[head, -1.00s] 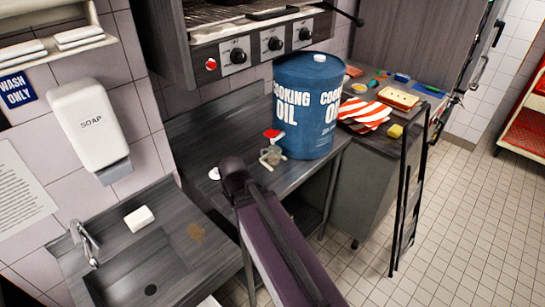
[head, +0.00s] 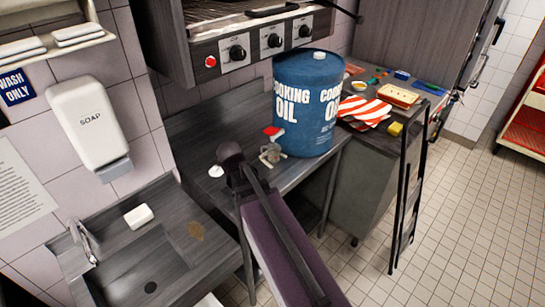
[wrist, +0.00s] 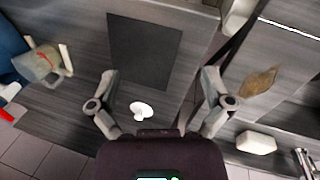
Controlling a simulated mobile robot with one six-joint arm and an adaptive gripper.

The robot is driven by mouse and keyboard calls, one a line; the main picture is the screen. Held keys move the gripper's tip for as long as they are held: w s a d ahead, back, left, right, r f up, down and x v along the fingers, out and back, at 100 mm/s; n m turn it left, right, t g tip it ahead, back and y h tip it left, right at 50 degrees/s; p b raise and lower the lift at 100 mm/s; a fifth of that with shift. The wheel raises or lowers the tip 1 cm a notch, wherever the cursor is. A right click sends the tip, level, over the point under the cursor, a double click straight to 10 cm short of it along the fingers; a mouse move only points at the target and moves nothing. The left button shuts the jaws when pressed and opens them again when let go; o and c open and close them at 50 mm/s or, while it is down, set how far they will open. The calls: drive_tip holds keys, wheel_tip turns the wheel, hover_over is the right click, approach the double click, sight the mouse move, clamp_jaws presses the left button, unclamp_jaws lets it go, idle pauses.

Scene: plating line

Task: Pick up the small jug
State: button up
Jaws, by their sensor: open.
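The small jug looks like the small white thing (wrist: 140,110) on the grey metal counter in the wrist view. It is low between my fingers, nearer the palm than the fingertips in the picture. In the head view it is a small white shape (head: 216,171) at the counter's left edge, beside my dark arm. My gripper (wrist: 160,80) is open and empty, its two fingers spread wide. The gap in height between fingers and jug cannot be told. My fingers are not clearly seen in the head view.
A sink (head: 150,275) with white soap (head: 139,217) lies left. A dark square (wrist: 145,50) lies beyond the jug in the wrist view.

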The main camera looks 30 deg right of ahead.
drive_tip(key=w+d+r+n+t+h, duration=0.1)
drive_tip(key=w+d+r+n+h, duration=0.1)
drive_tip(key=w+d+n, duration=0.4)
drive_tip(key=w+d+r+n+t+h, duration=0.1)
drive_tip(key=w+d+r+n+h, duration=0.1)
drive_tip(key=w+d+n, duration=0.4)
drive_tip(key=w+n+h, duration=0.1)
drive_tip(key=w+n, duration=0.3)
drive_tip(key=shift+w+r+n+t+h, duration=0.3)
drive_tip(key=shift+w+r+t, duration=0.05)
drive_tip(key=shift+t, duration=0.05)
drive_tip(key=shift+f, duration=0.1)
drive_tip(key=b, duration=0.6)
approach(273, 147)
drive_tip(key=s, duration=0.1)
drive_tip(key=shift+x, duration=1.15)
drive_tip(key=shift+s+d, duration=0.15)
drive_tip(key=shift+s, duration=0.05)
drive_tip(key=shift+b+x, duration=2)
drive_tip(key=shift+x, duration=0.55)
drive_tip(key=shift+s+d, duration=0.1)
drive_tip(key=shift+d, duration=0.05)
